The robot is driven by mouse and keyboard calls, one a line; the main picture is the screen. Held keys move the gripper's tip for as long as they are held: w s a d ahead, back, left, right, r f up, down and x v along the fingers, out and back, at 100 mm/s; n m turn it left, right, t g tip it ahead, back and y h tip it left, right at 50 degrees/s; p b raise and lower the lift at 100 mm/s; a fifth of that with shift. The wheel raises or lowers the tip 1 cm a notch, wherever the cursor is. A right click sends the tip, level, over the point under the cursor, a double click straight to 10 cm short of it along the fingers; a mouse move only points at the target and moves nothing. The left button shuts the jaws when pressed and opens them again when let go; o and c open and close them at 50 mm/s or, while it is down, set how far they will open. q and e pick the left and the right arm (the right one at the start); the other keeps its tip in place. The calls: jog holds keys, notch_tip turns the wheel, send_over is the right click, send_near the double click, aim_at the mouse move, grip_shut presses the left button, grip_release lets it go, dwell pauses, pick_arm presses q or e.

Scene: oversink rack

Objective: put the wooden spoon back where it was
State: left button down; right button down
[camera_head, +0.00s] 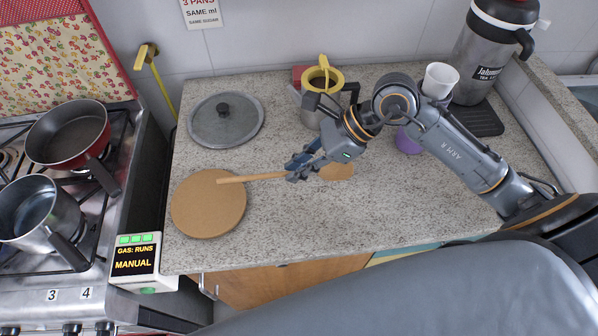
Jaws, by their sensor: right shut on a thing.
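The wooden spoon (250,178) is held roughly level over the counter. Its thin handle points left, over the edge of a round brown board (208,203). Its wide end shows to the right of the fingers. My right gripper (298,172) is shut on the spoon near its middle, and the fingers hide that part of it. I cannot tell how high it is above the counter. My left gripper is not in view.
A grey lid (226,119) lies behind the board. A metal pot with a yellow rim (322,76), a purple cup (408,142), a white cup (440,79) and a dispenser (485,60) stand behind my arm. A stove with pans (68,134) is left. The front counter is clear.

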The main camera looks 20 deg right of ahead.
notch_tip(320, 180, down, 2)
jog(key=shift+f+p, duration=0.15)
jog(key=shift+p, duration=0.4)
jog(key=shift+d+f, duration=0.1)
jog(key=shift+f, duration=0.4)
jog(key=shift+w, duration=0.1)
jog(key=shift+f+b, duration=0.45)
jog(key=shift+b, duration=0.15)
jog(key=c, duration=1.3)
grip_release()
jog(key=shift+c, duration=0.2)
jog(key=shift+r, duration=0.15)
